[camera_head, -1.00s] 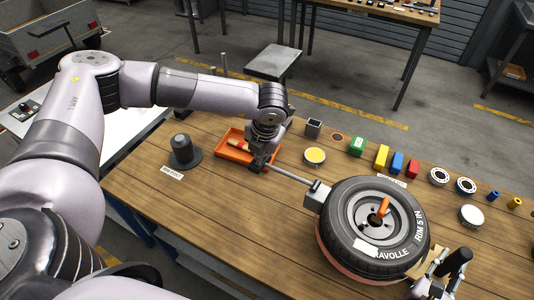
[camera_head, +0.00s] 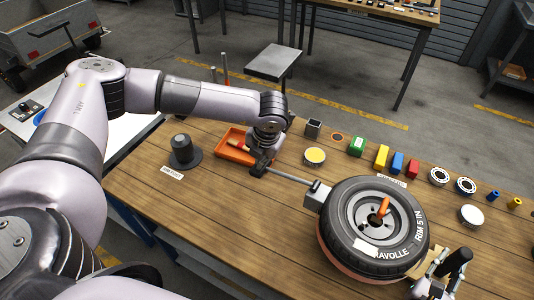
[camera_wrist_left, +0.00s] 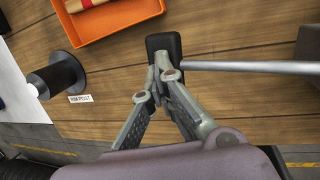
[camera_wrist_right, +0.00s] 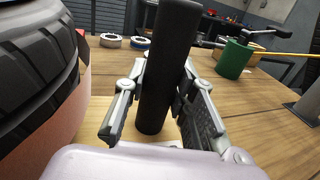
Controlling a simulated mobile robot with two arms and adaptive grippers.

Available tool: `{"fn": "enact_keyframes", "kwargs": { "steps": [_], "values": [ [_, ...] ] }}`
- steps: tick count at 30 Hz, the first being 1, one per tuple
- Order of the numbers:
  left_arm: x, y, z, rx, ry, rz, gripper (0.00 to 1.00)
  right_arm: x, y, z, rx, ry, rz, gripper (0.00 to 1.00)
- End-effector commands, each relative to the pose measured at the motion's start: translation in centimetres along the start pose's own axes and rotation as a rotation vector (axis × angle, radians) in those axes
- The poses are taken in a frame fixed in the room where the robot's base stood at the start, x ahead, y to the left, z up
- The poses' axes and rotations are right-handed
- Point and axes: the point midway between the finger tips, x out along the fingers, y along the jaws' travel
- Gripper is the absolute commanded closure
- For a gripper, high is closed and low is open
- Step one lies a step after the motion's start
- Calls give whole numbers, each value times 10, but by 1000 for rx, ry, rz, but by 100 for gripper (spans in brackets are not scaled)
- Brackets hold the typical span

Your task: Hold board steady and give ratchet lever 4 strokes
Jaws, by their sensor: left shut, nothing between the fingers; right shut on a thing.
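The ratchet lever (camera_head: 290,177) is a grey rod running from a small metal block beside the tyre (camera_head: 376,222) to a black end grip (camera_wrist_left: 163,44). My left gripper (camera_head: 261,163) is shut and empty, its fingertips (camera_wrist_left: 165,72) right at that black grip; I cannot tell if they touch it. The tyre lies flat with an orange piece at its hub. My right gripper (camera_wrist_right: 158,100) is shut on an upright black handle (camera_wrist_right: 168,50) next to the tyre, which also shows in the head view (camera_head: 459,259). The board under the tyre is mostly hidden.
An orange tray (camera_head: 230,154) with items and a black rim post (camera_head: 181,151) stand left of the lever. The front middle of the bench (camera_head: 230,205) is clear.

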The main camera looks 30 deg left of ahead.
Motion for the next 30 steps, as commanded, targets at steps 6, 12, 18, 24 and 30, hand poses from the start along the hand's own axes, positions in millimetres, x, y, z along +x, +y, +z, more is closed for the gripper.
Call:
{"fn": "enact_keyframes", "kwargs": {
  "steps": [6,12,18,24,30],
  "values": [
    [-11,2,1,0,3,0,100,-1,-1,-4,-1,7,0,100],
    [-30,7,4,1,3,-1,100,-1,0,-3,-2,6,0,100],
    [-50,11,8,1,2,-1,100,-1,0,-3,-3,6,1,100],
    [-69,16,12,0,1,-1,100,-1,0,-3,-3,6,1,100],
    [-89,21,15,0,0,0,100,-1,0,-3,-3,5,1,100]
  ]
}}
